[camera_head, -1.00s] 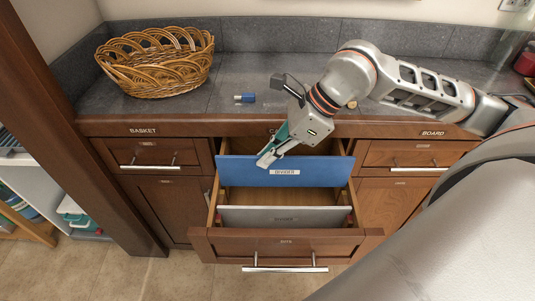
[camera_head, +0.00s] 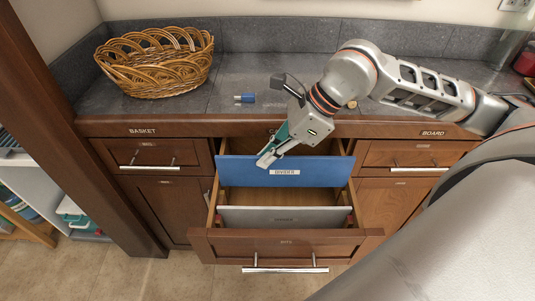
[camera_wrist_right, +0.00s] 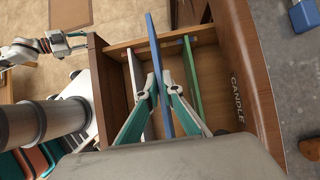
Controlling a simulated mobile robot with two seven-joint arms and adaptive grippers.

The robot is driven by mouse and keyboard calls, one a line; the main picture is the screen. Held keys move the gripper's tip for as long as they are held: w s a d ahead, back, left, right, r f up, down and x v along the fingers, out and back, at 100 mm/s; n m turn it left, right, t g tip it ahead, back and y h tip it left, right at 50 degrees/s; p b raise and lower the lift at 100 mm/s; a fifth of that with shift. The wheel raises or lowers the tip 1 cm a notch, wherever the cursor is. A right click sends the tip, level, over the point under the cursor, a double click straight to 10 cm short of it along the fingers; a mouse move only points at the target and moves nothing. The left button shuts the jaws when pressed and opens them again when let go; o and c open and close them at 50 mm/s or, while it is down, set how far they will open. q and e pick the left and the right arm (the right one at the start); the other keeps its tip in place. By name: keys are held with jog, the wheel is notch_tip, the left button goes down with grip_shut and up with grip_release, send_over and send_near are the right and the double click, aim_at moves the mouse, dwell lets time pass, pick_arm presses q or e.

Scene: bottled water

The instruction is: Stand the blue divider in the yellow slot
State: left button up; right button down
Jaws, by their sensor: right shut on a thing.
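The blue divider (camera_head: 240,173) stands upright across the open drawer (camera_head: 285,240), towards its back, with a label on its front. My right gripper (camera_head: 266,160) is shut on its upper edge. In the right wrist view, the divider (camera_wrist_right: 156,72) shows edge-on between the fingertips (camera_wrist_right: 158,88) and looks slightly tilted. A grey divider (camera_head: 245,214) stands nearer the drawer's front. I cannot make out the yellow slot. My left gripper (camera_wrist_right: 72,40) shows only small in the right wrist view.
A wicker basket (camera_head: 155,75) and a small blue object (camera_head: 246,98) are on the grey counter (camera_head: 230,75). Closed drawers flank the open one. Brown counter edge (camera_wrist_right: 245,70) runs close beside my right gripper. Shelves stand at the far left.

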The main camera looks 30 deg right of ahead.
aim_at(268, 186)
pick_arm(q)
jog(key=shift+s+f, duration=0.3)
jog(key=shift+s, duration=0.15)
pick_arm(e)
jog(key=shift+f+b, duration=0.45)
jog(key=shift+f, duration=0.05)
pick_arm(q)
jog(key=shift+w+a+r, duration=0.15)
jog(key=shift+w+r, duration=0.05)
jog(key=shift+w, duration=0.5)
pick_arm(e)
jog(key=shift+f, duration=0.1)
pick_arm(q)
jog(key=shift+f, duration=0.1)
pick_arm(e)
jog(key=shift+f, duration=0.1)
pick_arm(q)
jog(key=shift+s+a+f+b, duration=0.1)
jog(key=shift+s+f+b, duration=0.35)
jog(key=shift+f, duration=0.1)
pick_arm(e)
jog(key=shift+f, duration=0.5)
pick_arm(q)
jog(key=shift+f+b, duration=0.25)
jog(key=shift+b, duration=0.05)
pick_arm(e)
jog(key=shift+f, duration=0.45)
